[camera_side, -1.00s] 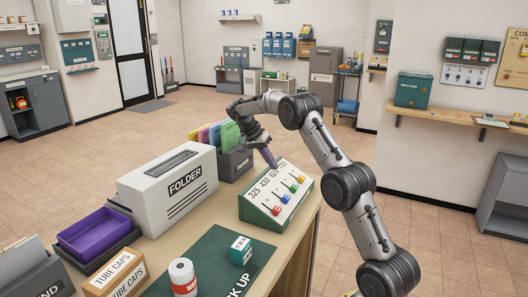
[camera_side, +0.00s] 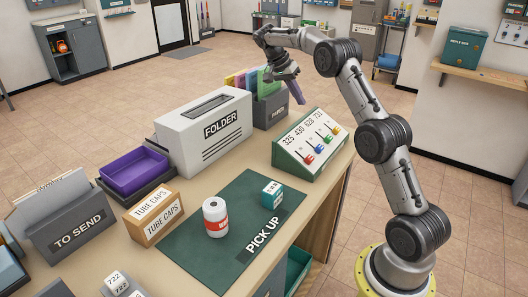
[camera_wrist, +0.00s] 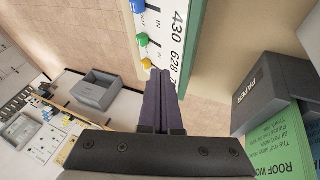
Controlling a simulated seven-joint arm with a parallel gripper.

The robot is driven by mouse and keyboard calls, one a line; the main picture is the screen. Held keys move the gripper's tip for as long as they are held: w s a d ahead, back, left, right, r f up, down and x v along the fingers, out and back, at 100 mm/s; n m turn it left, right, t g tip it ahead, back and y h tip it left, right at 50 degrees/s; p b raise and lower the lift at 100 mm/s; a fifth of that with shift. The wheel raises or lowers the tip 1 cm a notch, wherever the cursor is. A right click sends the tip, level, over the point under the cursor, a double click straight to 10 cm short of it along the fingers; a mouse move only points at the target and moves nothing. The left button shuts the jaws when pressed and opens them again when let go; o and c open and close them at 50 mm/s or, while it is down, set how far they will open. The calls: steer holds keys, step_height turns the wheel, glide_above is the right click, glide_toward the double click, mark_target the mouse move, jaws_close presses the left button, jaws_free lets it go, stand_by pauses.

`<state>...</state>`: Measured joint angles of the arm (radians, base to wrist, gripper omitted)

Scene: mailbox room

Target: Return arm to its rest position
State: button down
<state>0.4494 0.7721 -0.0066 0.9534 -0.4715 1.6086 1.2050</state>
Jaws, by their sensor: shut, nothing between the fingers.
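My gripper (camera_side: 299,98) hangs beside and above the back end of the sloped lever panel (camera_side: 290,158) in the side view. Its dark purple fingers are pressed together and hold nothing. In the wrist view my gripper (camera_wrist: 163,76) points at the panel's edge near the yellow knob (camera_wrist: 147,63). I cannot tell the exact gap between the fingertips and the panel. My arm is raised and bent over the right side of the counter.
A white FOLDER box (camera_side: 179,139) and a grey PAPER holder (camera_side: 270,111) with coloured folders stand on the counter near the gripper. A green PICK UP mat (camera_side: 181,257) bears a white-and-red bottle (camera_side: 215,217) and a teal box (camera_side: 272,193). Open floor lies beyond the counter.

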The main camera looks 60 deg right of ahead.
steer(key=s+a+r+n+t, duration=0.1)
steer(key=s+a+r+t, duration=0.15)
steer(key=a+r, duration=0.5)
steer(key=s+a+r+n+t, duration=0.2)
steer(key=s+a+r, duration=0.3)
steer(key=r, duration=0.4)
steer(key=s+a+n+t, duration=0.3)
steer(key=s+a+n, duration=0.1)
steer(key=s+a, duration=0.5)
steer(key=s+a+f+n+t+y, duration=0.2)
steer(key=s+a+f+n+y, duration=0.2)
steer(key=s+a+f+n, duration=0.6)
steer(key=shift+s+a+f+n, duration=0.35)
steer(key=shift+f+n, duration=0.45)
steer(key=shift+f, duration=0.8)
